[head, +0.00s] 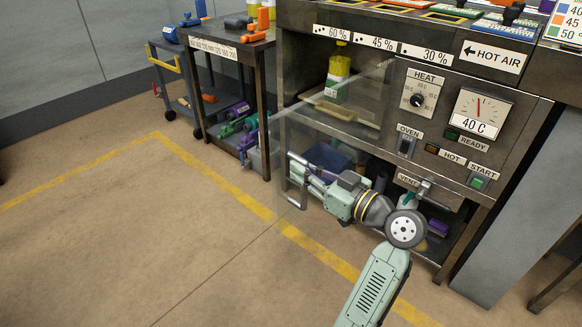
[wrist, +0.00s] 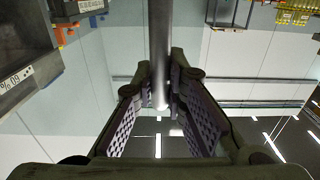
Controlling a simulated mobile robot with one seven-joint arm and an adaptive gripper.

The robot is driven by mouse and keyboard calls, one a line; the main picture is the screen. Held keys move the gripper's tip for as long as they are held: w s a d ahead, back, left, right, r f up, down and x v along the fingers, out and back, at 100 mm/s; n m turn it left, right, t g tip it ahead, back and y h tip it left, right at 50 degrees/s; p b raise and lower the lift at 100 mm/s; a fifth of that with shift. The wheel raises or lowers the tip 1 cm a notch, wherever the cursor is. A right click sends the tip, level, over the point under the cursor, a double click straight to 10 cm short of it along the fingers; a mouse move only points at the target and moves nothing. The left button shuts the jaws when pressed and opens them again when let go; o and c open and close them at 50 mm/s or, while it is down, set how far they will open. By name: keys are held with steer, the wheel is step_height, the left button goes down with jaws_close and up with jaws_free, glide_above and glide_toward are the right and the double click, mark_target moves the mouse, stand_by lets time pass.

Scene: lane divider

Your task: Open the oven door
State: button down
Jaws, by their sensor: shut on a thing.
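The oven (head: 447,88) stands at the right of the head view, with a HEAT dial, a 40 C gauge and labelled switches. Its clear glass door (head: 290,130) stands partly open, its left side swung out from the front. The upright metal door handle (head: 297,190) is by the door's outer edge. My gripper (head: 300,168) reaches it from the right and is shut on it. In the wrist view the handle bar (wrist: 159,45) runs upright between the two fingers (wrist: 160,100). Part of the handle is hidden by my gripper in the head view.
A bottle with a yellow top (head: 339,66) stands inside the oven. A lower shelf holds a blue bin (head: 328,157) and small items. A side table (head: 228,50) and a cart (head: 175,75) stand at the left. The floor (head: 130,220) in front is clear, with yellow lines.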

steer(key=v, duration=0.6)
steer(key=shift+w+d+b, duration=0.3)
steer(key=shift+w+d, duration=0.05)
steer(key=shift+d, duration=0.1)
steer(key=c, duration=1.6)
jaws_free()
steer(key=shift+a, duration=0.1)
steer(key=v, duration=1.2)
steer(key=shift+r, duration=0.1)
